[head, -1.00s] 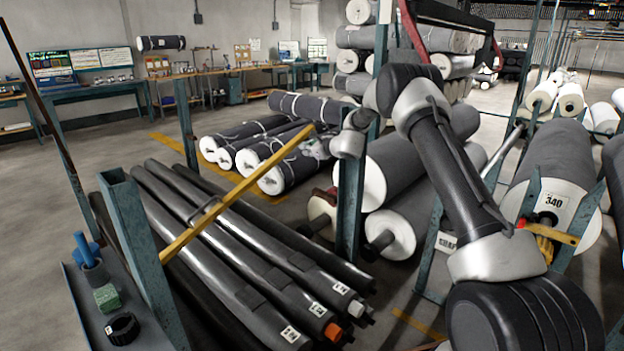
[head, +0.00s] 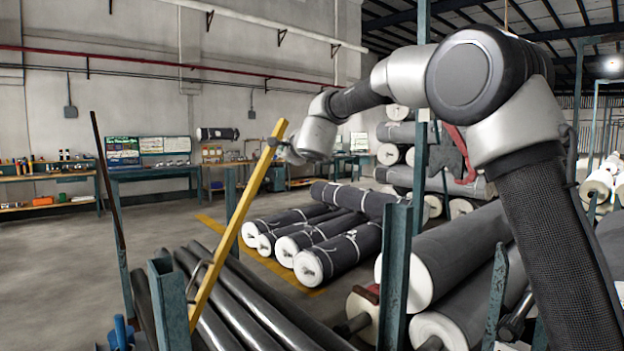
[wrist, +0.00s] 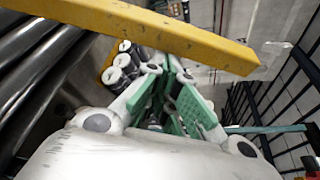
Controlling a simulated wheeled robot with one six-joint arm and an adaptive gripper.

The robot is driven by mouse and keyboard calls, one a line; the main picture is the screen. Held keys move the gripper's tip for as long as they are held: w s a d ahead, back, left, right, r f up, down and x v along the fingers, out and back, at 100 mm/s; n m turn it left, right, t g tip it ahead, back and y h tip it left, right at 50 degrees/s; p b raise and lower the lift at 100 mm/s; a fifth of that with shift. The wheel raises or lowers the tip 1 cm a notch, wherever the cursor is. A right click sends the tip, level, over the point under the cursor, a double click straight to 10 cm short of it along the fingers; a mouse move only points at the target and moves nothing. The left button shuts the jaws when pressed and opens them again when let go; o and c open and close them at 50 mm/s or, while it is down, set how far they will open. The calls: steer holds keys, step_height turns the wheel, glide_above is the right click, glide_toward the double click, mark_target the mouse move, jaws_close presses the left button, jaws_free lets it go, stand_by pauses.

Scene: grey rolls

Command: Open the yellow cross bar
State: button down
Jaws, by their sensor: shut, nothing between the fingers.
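The yellow cross bar (head: 238,225) stands steeply tilted in the head view, its low end beside a blue-green post (head: 170,305) and its free end up and to the right. A small metal handle sits near its low end. My gripper (head: 284,148) is close to the bar's upper end; the head view does not show clearly whether they touch. In the wrist view the bar (wrist: 150,28) crosses the top of the picture, beyond my gripper (wrist: 168,78). The green-padded fingers are shut with nothing held between them.
Long dark rolls (head: 245,305) lie beside the post, under the bar. Strapped grey rolls (head: 340,250) lie on the floor behind. Another upright post (head: 396,270) stands right of the bar, before large grey rolls (head: 455,265). Open floor (head: 165,228) lies at the left.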

steer(key=s+a+r+n, duration=0.2)
steer(key=s+a+r, duration=0.1)
steer(key=s+a, duration=0.5)
steer(key=s+a+r+n+t, duration=0.1)
steer(key=s+a+r, duration=0.3)
steer(key=a, duration=0.9)
steer(key=s+a+r+n+t, duration=0.1)
steer(key=s+a+r+n, duration=0.2)
steer(key=s+a, duration=0.8)
steer(key=shift+s+a+r, duration=0.3)
steer(key=shift+r, duration=0.2)
